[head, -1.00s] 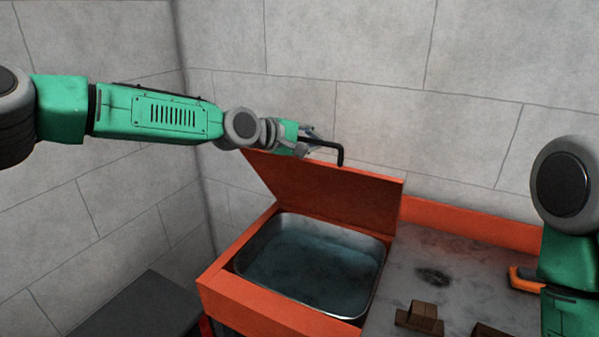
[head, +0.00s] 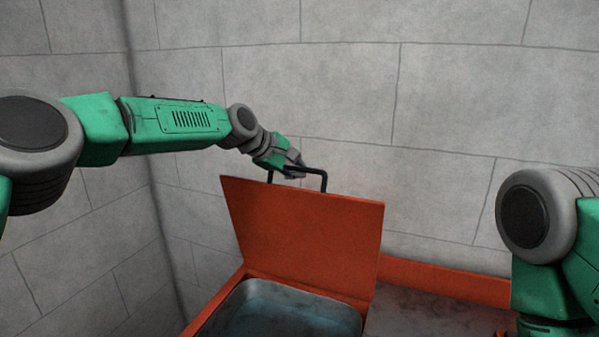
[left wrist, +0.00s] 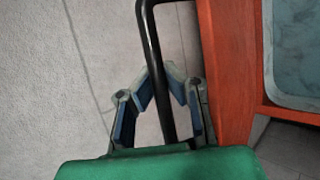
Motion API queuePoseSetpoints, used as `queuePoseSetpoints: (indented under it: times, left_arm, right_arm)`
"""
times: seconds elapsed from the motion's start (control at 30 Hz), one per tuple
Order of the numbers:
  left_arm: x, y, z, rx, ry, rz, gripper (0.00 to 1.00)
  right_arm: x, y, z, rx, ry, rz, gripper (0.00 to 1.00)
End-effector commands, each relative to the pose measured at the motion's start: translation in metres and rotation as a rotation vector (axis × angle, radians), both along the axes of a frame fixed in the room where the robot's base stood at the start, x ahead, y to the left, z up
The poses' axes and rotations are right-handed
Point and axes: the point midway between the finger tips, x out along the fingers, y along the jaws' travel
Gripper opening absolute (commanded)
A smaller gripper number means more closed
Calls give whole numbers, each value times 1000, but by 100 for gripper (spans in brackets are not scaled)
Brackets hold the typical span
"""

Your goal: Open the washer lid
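The orange washer lid (head: 305,235) stands raised and nearly upright behind the basin in the head view. Its black bar handle (head: 323,180) is on the far face, near the top edge. My left gripper (head: 296,168) is at this handle. In the left wrist view, the gripper (left wrist: 160,85) has its fingers bent inward around the black handle (left wrist: 152,45), with the tips close to the bar on both sides. The orange lid (left wrist: 228,60) shows to the right there. My right gripper is out of view; only part of that arm shows.
The metal washer basin (head: 290,312) holds bluish liquid below the lid. A grey worktop (head: 425,313) with an orange back edge (head: 445,280) lies to its right. Grey block walls (head: 450,80) stand close behind the lid and to the left.

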Motion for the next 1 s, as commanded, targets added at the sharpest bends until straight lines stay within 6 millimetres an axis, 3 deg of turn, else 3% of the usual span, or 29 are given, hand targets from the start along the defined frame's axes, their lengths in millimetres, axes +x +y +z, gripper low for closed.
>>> queuePoseSetpoints:
  times: [0.03,0.2,0.3,0.67,1.0]
  left_arm:
    - [3,2,9,-7,-13,8,0]
    - [3,2,9,-7,-14,8,0]
    - [3,2,9,-6,-13,8,32]
    - [3,1,3,-1,-4,5,32]
    - [-24,31,36,-2,-8,6,32]
  right_arm:
    - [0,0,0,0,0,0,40]
    - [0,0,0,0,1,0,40]
    - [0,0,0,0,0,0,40]
    - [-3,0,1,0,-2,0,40]
    - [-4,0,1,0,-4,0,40]
